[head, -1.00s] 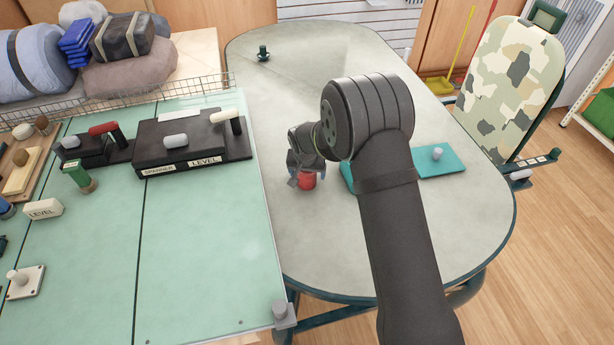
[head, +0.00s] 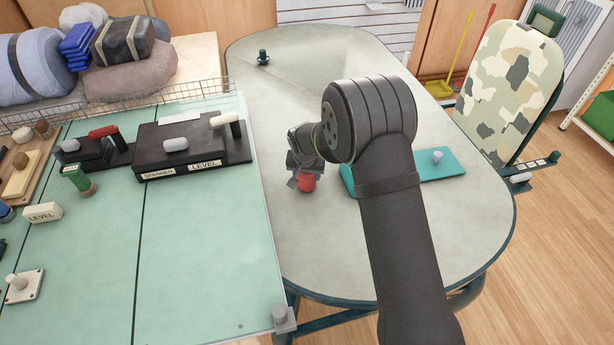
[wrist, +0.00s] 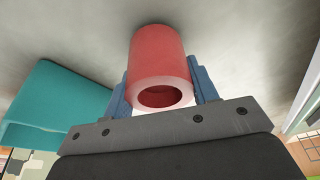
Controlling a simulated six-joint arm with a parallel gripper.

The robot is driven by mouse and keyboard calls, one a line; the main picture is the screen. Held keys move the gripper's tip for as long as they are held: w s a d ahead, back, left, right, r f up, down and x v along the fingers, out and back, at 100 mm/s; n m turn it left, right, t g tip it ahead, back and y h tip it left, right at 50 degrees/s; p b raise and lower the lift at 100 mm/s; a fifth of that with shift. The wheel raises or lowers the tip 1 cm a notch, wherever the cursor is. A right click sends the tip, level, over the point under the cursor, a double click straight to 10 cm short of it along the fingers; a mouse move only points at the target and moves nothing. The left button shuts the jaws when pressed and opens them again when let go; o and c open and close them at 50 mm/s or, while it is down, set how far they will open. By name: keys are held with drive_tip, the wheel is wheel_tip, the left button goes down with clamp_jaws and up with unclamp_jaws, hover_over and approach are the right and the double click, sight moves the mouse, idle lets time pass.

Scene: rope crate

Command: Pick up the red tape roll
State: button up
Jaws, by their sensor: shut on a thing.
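The red tape roll (head: 306,183) is at my gripper over the grey oval table (head: 300,240), left of my arm. In the wrist view the roll (wrist: 157,60) sits between the two blue fingers, its open end facing the camera. My gripper (wrist: 160,88) is shut on it, with a finger against each side. In the head view my gripper (head: 303,172) is partly hidden behind its own wrist and the roll. I cannot tell how far the roll is above the table.
A teal board (head: 440,166) with a grey knob lies right of the roll, partly behind my arm; it also shows in the wrist view (wrist: 55,100). A green-topped bench (head: 200,250) with tool blocks stands at the left. The table's front is clear.

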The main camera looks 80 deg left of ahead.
wheel_tip(320, 180, up, 3)
drive_tip(key=shift+r, duration=0.15)
drive_tip(key=w+d+r, duration=0.6)
drive_tip(key=w, duration=0.4)
drive_tip(key=w+d+m, duration=0.2)
drive_tip(key=w+d, duration=0.6)
drive_tip(key=w, duration=0.4)
drive_tip(key=w+d+m+t+h, duration=0.1)
drive_tip(key=w+d+m, duration=0.1)
drive_tip(key=w+d, duration=0.75)
drive_tip(key=w+d+m, duration=0.2)
drive_tip(key=w+d, duration=0.4)
drive_tip(key=w, duration=0.8)
drive_tip(key=w+d+m+h, duration=0.15)
drive_tip(key=w+d, duration=0.35)
drive_tip(key=d, duration=0.9)
drive_tip(key=w+d+m, duration=0.3)
drive_tip(key=w+d, duration=0.2)
drive_tip(key=d, duration=0.9)
drive_tip(key=s+d+f+m, duration=0.2)
drive_tip(key=d+f, duration=0.1)
drive_tip(key=d, duration=0.8)
drive_tip(key=shift+m+t+h, duration=0.25)
drive_tip(key=shift+m+t, duration=0.2)
drive_tip(key=shift+t, duration=0.05)
drive_tip(key=s+f, duration=0.4)
drive_tip(key=shift+s+a, duration=0.1)
drive_tip(key=shift+a, duration=0.1)
